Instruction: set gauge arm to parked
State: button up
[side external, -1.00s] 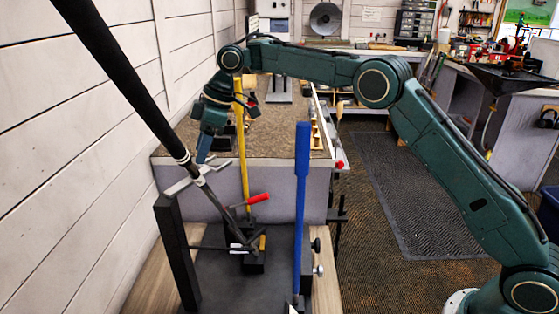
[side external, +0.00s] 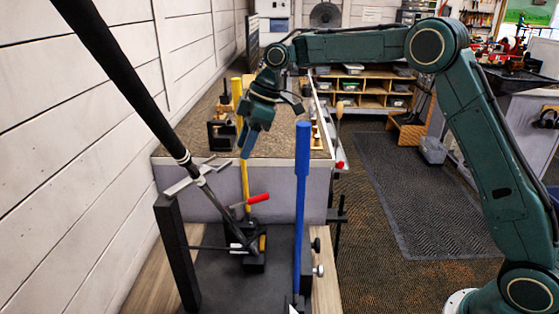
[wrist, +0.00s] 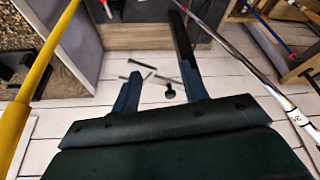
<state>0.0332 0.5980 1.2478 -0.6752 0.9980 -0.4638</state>
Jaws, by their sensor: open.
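My gripper (side external: 248,145) is open and empty. In the side view it hangs in front of the bench, above and behind the club fixture, near a yellow upright pole (side external: 245,185). A light metal bar (side external: 182,184) crosses the club shaft by the top of a black post (side external: 178,255). I cannot tell for certain which part is the gauge arm.
A blue upright pole (side external: 302,190) stands right of the fixture. A bench (side external: 200,180) lies behind with a small black device (side external: 221,130) on it. The wrist view shows a yellow pole (wrist: 40,80) close on the left and a silver shaft (wrist: 255,75) on the right.

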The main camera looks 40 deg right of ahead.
jog(key=shift+s+d, duration=0.25)
jog(key=shift+d, duration=0.15)
jog(key=c, duration=0.5)
jog(key=shift+s+a+r, duration=0.1)
jog(key=shift+a+r, duration=0.05)
jog(key=shift+r, duration=0.1)
jog(key=c, duration=0.3)
jog(key=shift+n+t, duration=0.6)
jog(key=shift+t, duration=0.2)
jog(key=s+a+r, duration=0.1)
jog(key=r, duration=0.1)
jog(key=s+a+r, duration=0.1)
jog(key=a+r, duration=0.1)
jog(key=s+a+r, duration=0.1)
jog(key=r, duration=0.2)
jog(key=shift+s+a, duration=0.2)
jog(key=shift+s, duration=0.2)
grip_shut()
jog(key=s+a+r+n+t, duration=0.1)
jog(key=s+a+r+t, duration=0.1)
jog(key=s+r, duration=0.4)
jog(key=shift+s+a+r+h, duration=0.35)
jog(key=shift+a+r+h, duration=0.05)
jog(key=shift+r, duration=0.1)
